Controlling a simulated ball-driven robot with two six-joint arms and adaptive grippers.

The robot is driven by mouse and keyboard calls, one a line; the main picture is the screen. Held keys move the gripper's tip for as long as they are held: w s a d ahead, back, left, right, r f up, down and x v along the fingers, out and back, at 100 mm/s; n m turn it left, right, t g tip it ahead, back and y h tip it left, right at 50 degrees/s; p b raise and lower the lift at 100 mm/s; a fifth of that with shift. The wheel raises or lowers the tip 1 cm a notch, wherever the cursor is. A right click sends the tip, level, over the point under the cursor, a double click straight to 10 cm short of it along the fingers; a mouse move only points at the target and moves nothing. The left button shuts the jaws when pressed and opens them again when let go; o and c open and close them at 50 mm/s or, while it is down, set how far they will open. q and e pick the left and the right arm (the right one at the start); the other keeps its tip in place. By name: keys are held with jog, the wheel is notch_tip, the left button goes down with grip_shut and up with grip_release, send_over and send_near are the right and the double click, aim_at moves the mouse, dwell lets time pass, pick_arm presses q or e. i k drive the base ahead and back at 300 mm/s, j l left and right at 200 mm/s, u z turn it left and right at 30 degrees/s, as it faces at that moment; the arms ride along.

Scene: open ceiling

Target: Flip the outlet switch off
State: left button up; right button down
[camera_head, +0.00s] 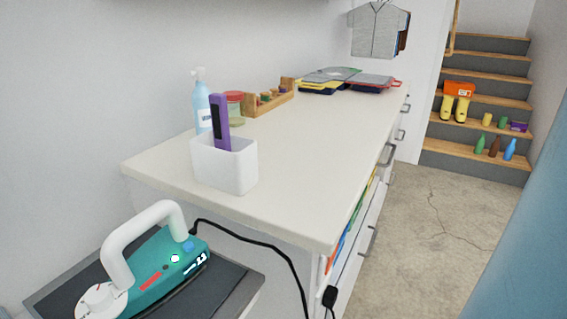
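A small black block (330,297), like a plug or adapter, shows low at the counter's front corner, close to the bottom edge of the picture. A thin dark line runs down from it. I cannot make out an outlet switch or whether any switch is on or off. A teal and white iron (165,262) stands at the lower left, and its black cord (262,243) runs right and down out of the picture. Neither of my grippers is in view.
A white counter (290,170) holds a white holder (225,165) with a purple item, a blue bottle (201,105) and folded clothes (345,80). Drawer handles (388,154) stick out along its side. Concrete floor (435,225) is clear toward the stairs (487,75).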

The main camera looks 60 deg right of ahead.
aim_at(332, 259)
jog(key=k+l+z, duration=0.1)
jog(key=z, duration=1.7)
